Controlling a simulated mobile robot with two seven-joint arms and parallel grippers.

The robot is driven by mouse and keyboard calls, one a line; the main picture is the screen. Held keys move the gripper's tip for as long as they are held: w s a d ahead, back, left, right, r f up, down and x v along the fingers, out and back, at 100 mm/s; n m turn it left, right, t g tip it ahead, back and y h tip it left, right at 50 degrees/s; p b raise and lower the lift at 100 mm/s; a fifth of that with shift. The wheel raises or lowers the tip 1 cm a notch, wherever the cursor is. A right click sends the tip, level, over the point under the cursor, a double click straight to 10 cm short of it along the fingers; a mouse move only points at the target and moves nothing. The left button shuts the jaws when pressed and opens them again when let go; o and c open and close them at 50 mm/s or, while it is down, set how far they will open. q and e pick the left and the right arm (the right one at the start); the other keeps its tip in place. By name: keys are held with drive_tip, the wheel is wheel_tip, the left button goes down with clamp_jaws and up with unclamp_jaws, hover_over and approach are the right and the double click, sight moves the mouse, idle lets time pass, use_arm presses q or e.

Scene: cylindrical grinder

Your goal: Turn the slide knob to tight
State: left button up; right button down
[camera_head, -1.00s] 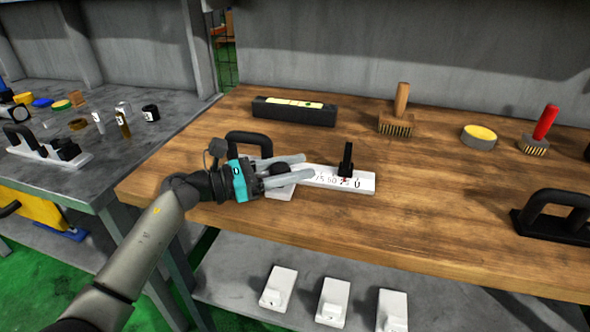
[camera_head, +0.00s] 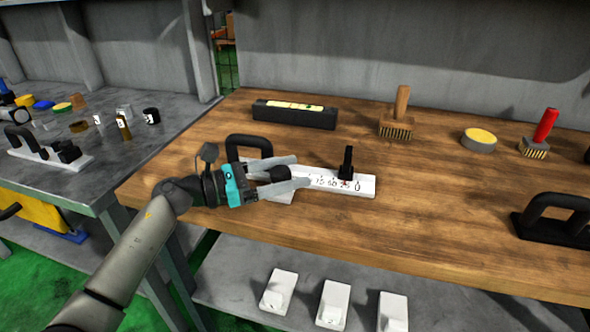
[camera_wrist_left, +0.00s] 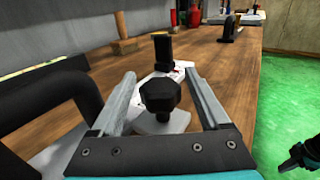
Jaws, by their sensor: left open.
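The slide knob (camera_wrist_left: 160,93) is a black lobed knob on a white measuring tool. It also shows in the head view (camera_head: 280,173). The tool has a white bar (camera_head: 366,187) with a number scale, a black upright jaw (camera_head: 346,162) and a black loop handle (camera_head: 249,143). My left gripper (camera_head: 303,171) is open, with one finger on each side of the knob. In the left wrist view gaps show between the knob and both fingers. A dark part with teal (camera_wrist_left: 305,158) at the lower right may be my right gripper; its jaws cannot be made out.
The wooden bench (camera_head: 440,200) also holds a black level-like block (camera_head: 294,114), two brushes (camera_head: 397,122) (camera_head: 541,132), a round tin (camera_head: 479,138) and another black handle (camera_head: 555,215). White blocks (camera_head: 334,304) sit on the shelf below. Bench space right of the tool is clear.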

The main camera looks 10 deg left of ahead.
use_arm(q)
drive_tip(key=v, duration=1.2)
drive_tip(key=shift+s+a+p, duration=0.2)
drive_tip(key=shift+p, duration=0.15)
drive_tip(key=shift+s+a, duration=0.3)
drive_tip(key=shift+a, duration=0.2)
use_arm(e)
drive_tip(key=shift+s+d+f, duration=0.45)
drive_tip(key=shift+d+f, duration=0.2)
drive_tip(key=shift+f, duration=0.15)
drive_tip(key=shift+w, duration=0.1)
